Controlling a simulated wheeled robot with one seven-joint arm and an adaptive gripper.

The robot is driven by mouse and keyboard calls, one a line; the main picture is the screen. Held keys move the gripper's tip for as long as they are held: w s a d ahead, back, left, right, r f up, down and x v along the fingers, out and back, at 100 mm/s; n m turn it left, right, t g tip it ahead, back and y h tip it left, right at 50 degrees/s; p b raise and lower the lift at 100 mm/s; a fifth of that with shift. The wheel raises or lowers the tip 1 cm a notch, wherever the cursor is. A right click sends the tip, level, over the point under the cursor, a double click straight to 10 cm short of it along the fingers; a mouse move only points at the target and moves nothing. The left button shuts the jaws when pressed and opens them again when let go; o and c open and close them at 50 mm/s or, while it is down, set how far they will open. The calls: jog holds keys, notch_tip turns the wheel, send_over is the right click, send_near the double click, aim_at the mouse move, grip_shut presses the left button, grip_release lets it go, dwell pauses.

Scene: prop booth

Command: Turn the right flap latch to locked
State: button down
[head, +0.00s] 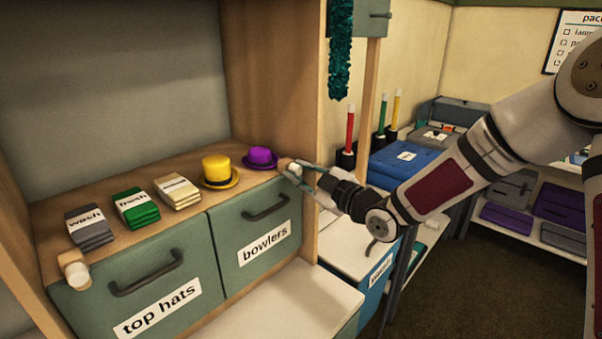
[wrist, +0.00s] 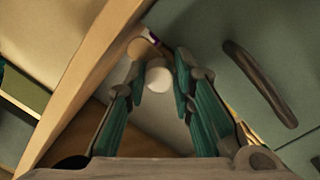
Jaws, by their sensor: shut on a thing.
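The right flap latch (head: 285,163) is at the right end of the cabinet's top edge, by the wooden post; my gripper hides most of it in the head view. In the wrist view its pale round knob (wrist: 158,77) is between my fingers, with a tan wooden part behind it. My gripper (head: 300,171) is shut on the latch; its green-padded fingers also show in the wrist view (wrist: 159,64). The lock marking cannot be read. The right flap, labelled bowlers (head: 232,235), looks closed.
A similar left latch (head: 75,270) is by the top hats flap (head: 145,275). A purple bowler (head: 260,157) stands close to my gripper, beside a yellow hat (head: 219,172) and several folded cloths. A teal garland (head: 340,50) hangs above. The wooden post (head: 300,90) is close by.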

jog(key=m+p, duration=0.1)
jog(key=m, duration=0.3)
jog(key=shift+s, duration=0.1)
jog(key=m+p, duration=0.1)
jog(key=m, duration=0.3)
jog(key=shift+m+g+p, duration=0.3)
jog(key=shift+g+p, duration=0.1)
jog(key=m, duration=0.4)
jog(key=shift+p, duration=0.4)
jog(key=shift+m+g, duration=0.5)
jog(key=shift+m, duration=1.3)
jog(key=c, duration=1.4)
grip_release()
jog(key=shift+o, duration=0.2)
jog(key=shift+r, duration=0.1)
